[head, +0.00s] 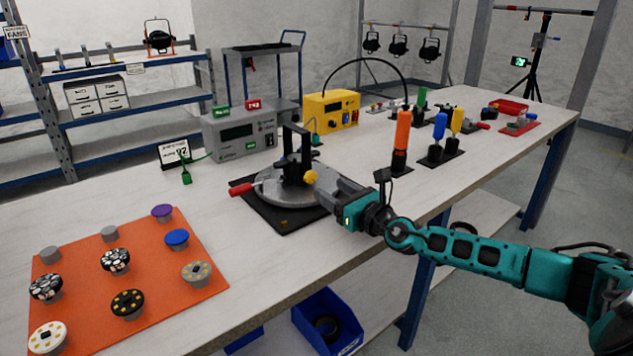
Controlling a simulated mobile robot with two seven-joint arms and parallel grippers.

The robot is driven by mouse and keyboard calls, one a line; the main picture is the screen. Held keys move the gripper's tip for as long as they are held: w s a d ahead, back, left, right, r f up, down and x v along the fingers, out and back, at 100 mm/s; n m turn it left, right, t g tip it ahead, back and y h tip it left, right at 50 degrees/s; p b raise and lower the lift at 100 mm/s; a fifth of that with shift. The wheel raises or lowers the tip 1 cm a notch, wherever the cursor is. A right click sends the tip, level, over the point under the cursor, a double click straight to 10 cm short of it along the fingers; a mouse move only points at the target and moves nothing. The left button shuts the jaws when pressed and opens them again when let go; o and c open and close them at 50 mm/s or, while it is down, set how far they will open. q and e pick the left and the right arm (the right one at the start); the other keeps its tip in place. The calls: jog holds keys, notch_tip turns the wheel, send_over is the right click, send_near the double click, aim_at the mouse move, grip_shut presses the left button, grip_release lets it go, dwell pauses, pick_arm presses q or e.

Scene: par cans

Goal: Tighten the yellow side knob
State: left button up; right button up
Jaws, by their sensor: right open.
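The yellow side knob (311,178) shows on the right side of a black upright bracket (293,150). The bracket stands on a round grey turntable (272,208) over a black base plate (288,226). My right gripper (322,180) reaches in from the right, its open jaws pointing at the knob. The fingertips are close beside the knob. I cannot tell whether they touch it or sit around it. A red-handled lever (242,188) sticks out at the turntable's left. My left gripper is not in view.
A grey power unit (237,137) and a yellow unit (331,111) stand behind. An orange-handled tool (402,132) and blue- and yellow-handled tools (439,127) stand upright beyond my right gripper. An orange mat (80,269) with several lamp discs lies at left. Bare tabletop lies between mat and turntable.

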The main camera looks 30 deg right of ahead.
aim_at(312, 178)
jog(key=w, duration=0.3)
jog(key=w+b, duration=0.1)
jog(key=w, duration=0.1)
jog(key=shift+a, duration=0.25)
jog(key=shift+w, duration=0.8)
jog(key=shift+c, duration=0.3)
jog(key=c, duration=1)
jog(key=shift+m, duration=0.3)
